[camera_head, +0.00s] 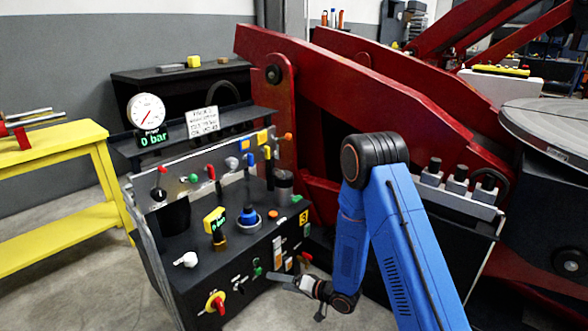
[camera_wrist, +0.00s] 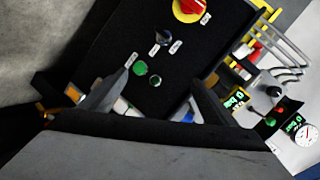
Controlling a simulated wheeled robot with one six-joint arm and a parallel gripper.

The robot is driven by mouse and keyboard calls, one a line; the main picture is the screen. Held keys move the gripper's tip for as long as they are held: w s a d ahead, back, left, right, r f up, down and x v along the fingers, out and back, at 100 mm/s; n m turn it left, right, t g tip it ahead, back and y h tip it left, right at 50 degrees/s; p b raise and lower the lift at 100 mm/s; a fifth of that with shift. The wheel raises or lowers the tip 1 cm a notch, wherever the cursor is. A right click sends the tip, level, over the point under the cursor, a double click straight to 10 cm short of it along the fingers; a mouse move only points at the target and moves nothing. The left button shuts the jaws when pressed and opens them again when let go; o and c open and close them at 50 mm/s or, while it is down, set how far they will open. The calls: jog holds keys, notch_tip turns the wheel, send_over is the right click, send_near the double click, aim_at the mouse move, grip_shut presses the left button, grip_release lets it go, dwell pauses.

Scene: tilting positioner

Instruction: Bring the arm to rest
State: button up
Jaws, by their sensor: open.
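My blue arm (camera_head: 375,235) is bent, with its dark elbow high in front of the red machine frame and its forearm hanging down. My gripper (camera_head: 283,279) is low in front of the lower front panel of the dark control console (camera_head: 180,262). In the wrist view my gripper (camera_wrist: 155,98) shows two spread fingers with nothing held between them. The console's front face lies beyond them, with a green button (camera_wrist: 140,68) and a small switch knob (camera_wrist: 162,37). I cannot tell whether a fingertip touches the panel.
The red-and-yellow rotary switch (camera_head: 215,302) is left of my gripper. The red machine frame (camera_head: 400,95) stands behind my arm, with a round table (camera_head: 550,125) at right. A yellow bench (camera_head: 60,137) stands at left. Bare floor (camera_head: 110,290) lies between bench and console.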

jog(key=w+d+r+n+t+h, duration=0.15)
jog(key=d+r+h, duration=0.25)
jog(key=d+r, duration=0.55)
jog(key=w+d+r+m+t+h, duration=0.15)
jog(key=d+r+h, duration=0.25)
jog(key=d+r, duration=0.5)
jog(key=s+d+r+h, duration=0.35)
jog(key=d+r, duration=0.25)
jog(key=r, duration=0.2)
jog(key=s+d+r+g+h, duration=0.1)
jog(key=s+d+r, duration=0.3)
jog(key=s, duration=0.4)
jog(key=s+d+r+g+h, duration=0.1)
jog(key=s+d+r+g, duration=0.1)
jog(key=s+d+r, duration=0.35)
jog(key=s+r+g, duration=0.1)
jog(key=s+g, duration=0.1)
jog(key=s, duration=2)
jog(key=shift+a+y, duration=0.35)
jog(key=shift+y, duration=0.1)
jog(key=shift+w, duration=0.1)
